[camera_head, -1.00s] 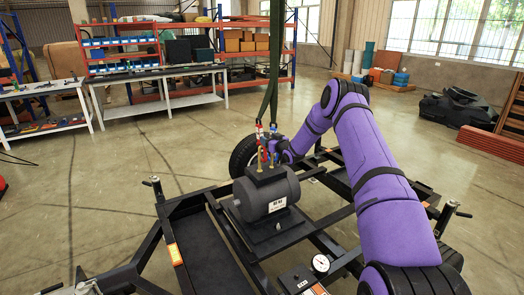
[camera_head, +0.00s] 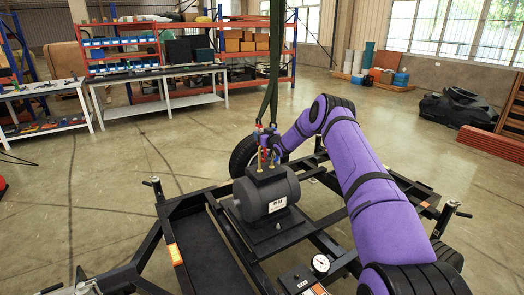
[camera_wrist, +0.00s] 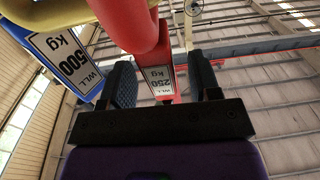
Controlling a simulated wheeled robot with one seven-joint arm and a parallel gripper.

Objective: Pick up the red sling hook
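The red sling hook (camera_wrist: 160,80), with a white "250 kg WLL" label, stands between the two fingers of my gripper (camera_wrist: 163,85) in the wrist view. The fingers are apart, with a visible gap on each side of it. A blue hook (camera_wrist: 62,62) labelled "500 kg WLL" is just left of the left finger. A yellow part shows at the upper left. In the head view my gripper (camera_head: 272,135) is at the hooks under the green sling (camera_head: 271,92), above the grey motor (camera_head: 266,194). The hooks are small there and partly hidden by my gripper.
The motor sits on a black wheeled frame (camera_head: 190,205), with a tyre (camera_head: 241,158) behind it. A round gauge (camera_head: 321,263) is at the front. Workbenches (camera_head: 170,77) and shelves stand at the back. The floor around the frame is mostly clear.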

